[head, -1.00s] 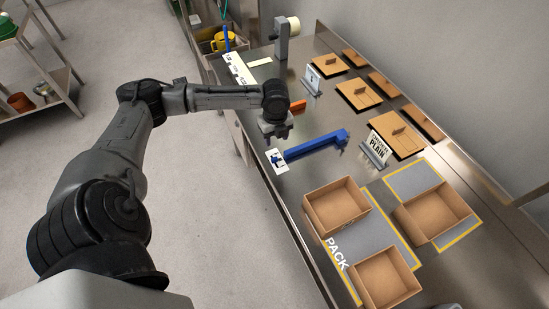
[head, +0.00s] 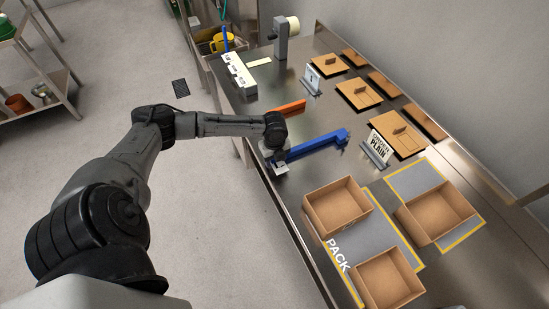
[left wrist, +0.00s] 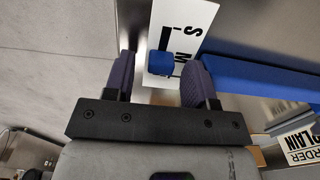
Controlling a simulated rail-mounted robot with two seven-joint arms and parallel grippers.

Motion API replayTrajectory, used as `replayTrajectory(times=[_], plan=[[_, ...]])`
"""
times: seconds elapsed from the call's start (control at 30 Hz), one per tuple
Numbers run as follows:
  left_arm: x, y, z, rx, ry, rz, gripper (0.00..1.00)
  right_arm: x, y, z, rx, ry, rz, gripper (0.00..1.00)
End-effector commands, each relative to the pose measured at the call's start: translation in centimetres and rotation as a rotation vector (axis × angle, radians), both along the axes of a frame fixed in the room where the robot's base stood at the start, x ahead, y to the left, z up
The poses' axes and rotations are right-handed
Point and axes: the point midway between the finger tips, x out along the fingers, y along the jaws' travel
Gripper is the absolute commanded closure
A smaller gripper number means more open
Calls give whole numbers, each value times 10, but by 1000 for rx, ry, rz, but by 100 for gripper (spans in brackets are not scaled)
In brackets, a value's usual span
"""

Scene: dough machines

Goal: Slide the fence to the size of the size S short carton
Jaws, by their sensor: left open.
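The blue fence (head: 318,145) is a long bar lying across the steel table, with a raised block at its far end. It also shows in the left wrist view (left wrist: 255,75). A white scale card lettered S, M, L (left wrist: 183,25) lies at its near end. My left gripper (head: 275,157) is over this end and hides part of the card in the head view. In the left wrist view its open fingers (left wrist: 160,68) stand on either side of a small blue knob (left wrist: 160,63); I cannot tell whether they touch it. No carton is marked with a size that I can read.
An orange bar (head: 290,109) lies just beyond my left gripper. Open cartons (head: 337,207) stand at the PACK area and on the grey mat (head: 414,180). Flat brown cartons (head: 359,94) and a PLAIN sign (head: 380,146) are along the wall side.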

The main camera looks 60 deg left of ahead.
Motion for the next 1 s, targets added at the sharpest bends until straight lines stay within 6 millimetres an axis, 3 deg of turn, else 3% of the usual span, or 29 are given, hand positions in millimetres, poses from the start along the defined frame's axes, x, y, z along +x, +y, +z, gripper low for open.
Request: replayTrajectory(times=[0.23, 0.77, 1.0], plan=[[0, 0, 0, 0, 0, 0, 50, 0, 2, 0, 7, 0, -4, 57], [0, 0, 0, 0, 1, 0, 100, 1, 1, 0, 4, -1, -3, 57], [0, 2, 1, 1, 1, 1, 100, 0, -1, 1, -3, -1, 2, 57]])
